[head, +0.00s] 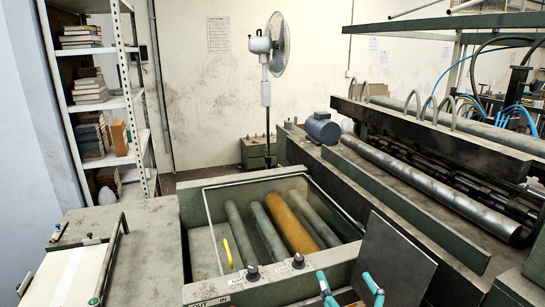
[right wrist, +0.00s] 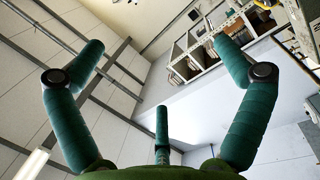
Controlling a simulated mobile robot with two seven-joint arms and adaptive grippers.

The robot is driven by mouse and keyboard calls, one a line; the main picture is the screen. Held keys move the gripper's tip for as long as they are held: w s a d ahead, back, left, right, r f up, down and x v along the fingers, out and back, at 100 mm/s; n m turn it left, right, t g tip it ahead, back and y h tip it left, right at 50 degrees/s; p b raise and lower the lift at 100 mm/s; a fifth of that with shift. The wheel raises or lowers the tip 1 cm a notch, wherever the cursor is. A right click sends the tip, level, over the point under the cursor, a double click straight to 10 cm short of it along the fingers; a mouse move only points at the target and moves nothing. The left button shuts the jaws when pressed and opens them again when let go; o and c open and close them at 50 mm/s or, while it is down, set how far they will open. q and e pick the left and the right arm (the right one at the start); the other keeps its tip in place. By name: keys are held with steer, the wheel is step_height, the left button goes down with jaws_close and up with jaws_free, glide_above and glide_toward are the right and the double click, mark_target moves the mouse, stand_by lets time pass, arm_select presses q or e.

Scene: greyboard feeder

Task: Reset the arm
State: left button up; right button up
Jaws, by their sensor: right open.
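My right gripper (head: 348,280) shows at the bottom edge of the head view, with only its teal fingertips in sight. The fingertips are apart, in front of a dark flat plate (head: 393,257). In the right wrist view my right gripper (right wrist: 160,65) has its teal fingers spread wide with nothing between them. Beyond the fingers are a wall, ceiling and, at upper right, a shelf unit with things on it. The rest of the right arm is hidden below the head view. My left gripper is in neither view.
An open green bin (head: 203,243) holds several rollers, one of them orange, and has knobs on its front edge. A long machine with a metal roller (head: 440,190) fills the right side. A bookshelf (head: 106,103) stands at left and a fan (head: 277,45) at the back.

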steer(key=s+d+f+m+g+h, duration=0.25)
steer(key=s+f+m+g, duration=0.2)
steer(key=f, duration=0.35)
steer(key=s+d+f+m+g+h, duration=0.1)
steer(key=s+d+f+m+g, duration=0.3)
steer(key=f, duration=0.4)
steer(key=s+f+m+g, duration=0.3)
steer(key=s+f, duration=0.1)
steer(key=s, duration=0.4)
steer(key=s+f+m+g, duration=0.3)
steer(key=s+f+m, duration=0.1)
steer(key=s, duration=0.3)
step_height(320, 180, down, 28)
steer(key=s+g+b, duration=0.2)
steer(key=s+b, duration=0.1)
steer(key=b, duration=0.2)
arm_select(q)
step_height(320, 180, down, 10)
steer(key=b, duration=0.4)
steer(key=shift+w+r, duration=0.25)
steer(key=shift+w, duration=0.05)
arm_select(e)
steer(key=s+d+f+g, duration=0.1)
steer(key=s+d+f, duration=0.1)
steer(key=s+f, duration=1.3)
step_height(320, 180, down, 4)
steer(key=shift+s+d+r+n, duration=0.15)
steer(key=shift+s+d+n, duration=0.1)
steer(key=shift+d+n, duration=0.2)
